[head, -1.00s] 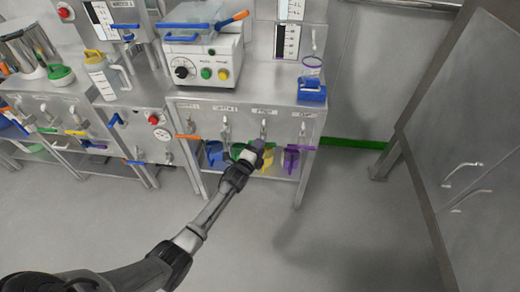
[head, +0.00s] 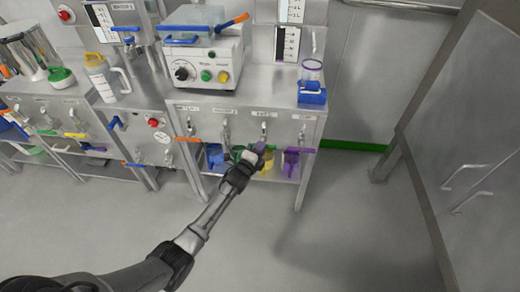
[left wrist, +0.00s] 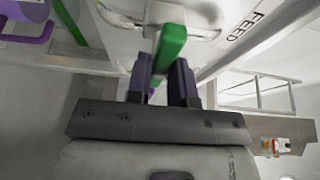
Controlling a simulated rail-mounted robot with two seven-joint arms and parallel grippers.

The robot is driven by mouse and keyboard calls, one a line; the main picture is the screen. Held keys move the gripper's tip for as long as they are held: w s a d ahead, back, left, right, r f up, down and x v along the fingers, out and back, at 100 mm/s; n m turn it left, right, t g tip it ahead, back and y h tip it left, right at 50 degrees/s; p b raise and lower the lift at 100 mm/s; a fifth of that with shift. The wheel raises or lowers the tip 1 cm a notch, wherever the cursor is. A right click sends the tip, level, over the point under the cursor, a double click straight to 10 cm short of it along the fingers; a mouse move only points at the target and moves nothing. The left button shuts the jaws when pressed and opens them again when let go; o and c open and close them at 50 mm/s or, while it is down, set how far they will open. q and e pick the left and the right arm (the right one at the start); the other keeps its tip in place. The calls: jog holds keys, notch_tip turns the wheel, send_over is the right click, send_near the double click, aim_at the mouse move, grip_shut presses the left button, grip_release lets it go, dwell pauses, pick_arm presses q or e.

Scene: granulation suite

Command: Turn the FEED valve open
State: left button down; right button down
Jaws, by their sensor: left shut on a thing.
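The green valve handle (left wrist: 172,42) shows in the left wrist view, with a white fitting at its upper end. A label reading FEED (left wrist: 245,29) is on the metal panel beside it. My left gripper (left wrist: 163,82) has its two dark fingers on either side of the green handle and is shut on it. In the head view, my left gripper (head: 254,156) is at the front of the steel bench, under the row of taps, and its hand hides most of the handle. My right gripper is not in view.
A purple handle (head: 298,150) is just right of the gripper and an orange handle (head: 188,139) to its left. Blue and yellow containers are on the shelf below. A white machine (head: 203,62) stands on the bench top (head: 263,95). The floor in front is clear.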

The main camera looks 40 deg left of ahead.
pick_arm(q)
jog(key=shift+w+d+f+n+t+y+b, duration=0.2)
jog(key=shift+n+y+b, duration=0.95)
jog(key=shift+n, duration=2.55)
jog(key=shift+s+a+f+n+t+y+b, duration=0.1)
jog(key=shift+n+t+y+b, duration=0.25)
jog(key=shift+n+y, duration=2.4)
jog(key=shift+w+d+f+n+t+y+b, duration=0.15)
jog(key=shift+n+y+b, duration=0.55)
jog(key=shift+n, duration=3.95)
jog(key=shift+s+r+n, duration=0.1)
jog(key=shift+r+n, duration=0.05)
jog(key=shift+n, duration=0.15)
jog(key=c, duration=1.1)
grip_release()
